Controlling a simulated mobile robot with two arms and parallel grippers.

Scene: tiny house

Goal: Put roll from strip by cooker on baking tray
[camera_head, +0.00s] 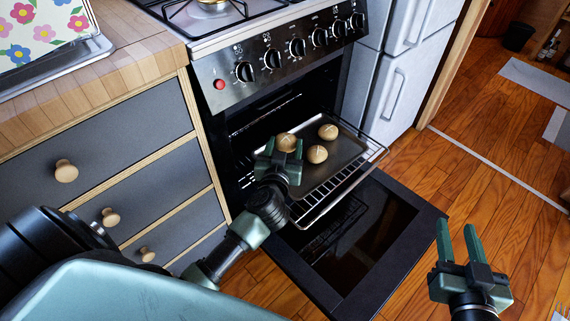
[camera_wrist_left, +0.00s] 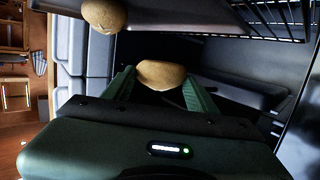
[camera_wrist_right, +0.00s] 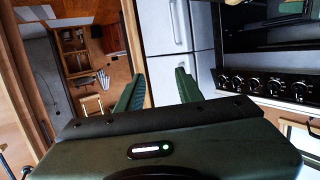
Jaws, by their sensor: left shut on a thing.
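My left gripper (camera_head: 284,152) reaches into the open oven and is shut on a round brown roll (camera_head: 286,141). In the left wrist view this roll (camera_wrist_left: 162,74) sits between the two fingers. It is over the near left part of the dark baking tray (camera_head: 340,158); I cannot tell whether it touches the tray. Two more scored rolls, one (camera_head: 328,131) farther back and one (camera_head: 317,155) nearer, lie on the tray. My right gripper (camera_head: 456,230) is open and empty, to the right of the lowered oven door.
The tray rests on a pulled-out wire rack (camera_head: 335,188). The oven door (camera_head: 395,235) hangs open below it. The cooker knobs (camera_head: 297,47) are above. Wooden-topped drawers (camera_head: 125,130) stand on the left, a fridge (camera_head: 400,75) behind right. Floor (camera_head: 500,165) on the right is clear.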

